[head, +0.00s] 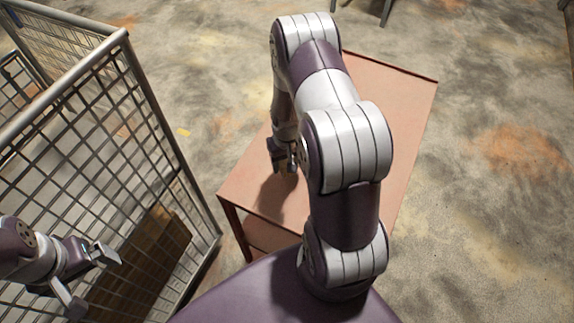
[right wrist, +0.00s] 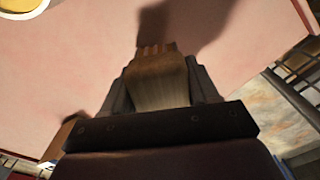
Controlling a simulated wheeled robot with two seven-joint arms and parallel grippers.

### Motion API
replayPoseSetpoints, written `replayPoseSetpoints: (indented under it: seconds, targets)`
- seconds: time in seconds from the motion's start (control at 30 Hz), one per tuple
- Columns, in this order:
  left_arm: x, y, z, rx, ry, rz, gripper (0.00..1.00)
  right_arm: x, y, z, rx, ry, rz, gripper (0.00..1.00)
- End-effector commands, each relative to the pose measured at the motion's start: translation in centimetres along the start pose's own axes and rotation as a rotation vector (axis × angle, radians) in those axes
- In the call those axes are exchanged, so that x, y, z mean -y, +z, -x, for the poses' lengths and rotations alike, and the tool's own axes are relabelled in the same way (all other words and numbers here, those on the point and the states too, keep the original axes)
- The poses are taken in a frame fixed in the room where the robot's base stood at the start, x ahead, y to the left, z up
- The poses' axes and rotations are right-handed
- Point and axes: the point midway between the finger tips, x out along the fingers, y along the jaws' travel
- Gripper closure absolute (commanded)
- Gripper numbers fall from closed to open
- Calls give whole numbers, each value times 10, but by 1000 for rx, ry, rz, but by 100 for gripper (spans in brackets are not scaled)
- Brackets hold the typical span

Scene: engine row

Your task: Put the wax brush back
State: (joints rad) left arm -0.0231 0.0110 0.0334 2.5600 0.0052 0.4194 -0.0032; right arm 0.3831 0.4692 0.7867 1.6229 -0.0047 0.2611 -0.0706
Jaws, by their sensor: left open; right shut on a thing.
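The wax brush (right wrist: 160,82), a tan-brown block with a darker toothed far edge, is in the right wrist view between the two dark fingers of my right gripper (right wrist: 161,92). The gripper is shut on it. In the head view my right gripper (head: 285,163) points down over the left part of the reddish table (head: 405,105); the brush is hardly visible there. I cannot tell whether the brush touches the tabletop. My left gripper (head: 95,284) is open and empty at the lower left, in front of the wire mesh cage.
The wire mesh cage (head: 125,38) stands left of the table, with a gap of floor between. In the right wrist view a yellow round thing with a pale rim (right wrist: 22,6) lies at the top left, and a brown thing (right wrist: 58,138) at the lower left. The table's right part looks bare.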

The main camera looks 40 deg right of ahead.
Motion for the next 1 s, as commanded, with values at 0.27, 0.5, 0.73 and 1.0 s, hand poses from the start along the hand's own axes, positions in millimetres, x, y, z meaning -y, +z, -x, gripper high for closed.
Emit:
replayPoseSetpoints:
  seconds: [0.27,0.5,0.73,1.0]
  targets:
    - [0,-1,9,0,0,0,0,0,1,-31,1,0,0,85]
    - [0,-1,5,0,0,0,0,0,1,-34,1,0,0,85]
    - [0,-1,6,0,0,0,0,0,1,-34,1,0,0,15]
    - [0,-1,9,-1,0,0,0,0,1,-28,0,0,0,15]
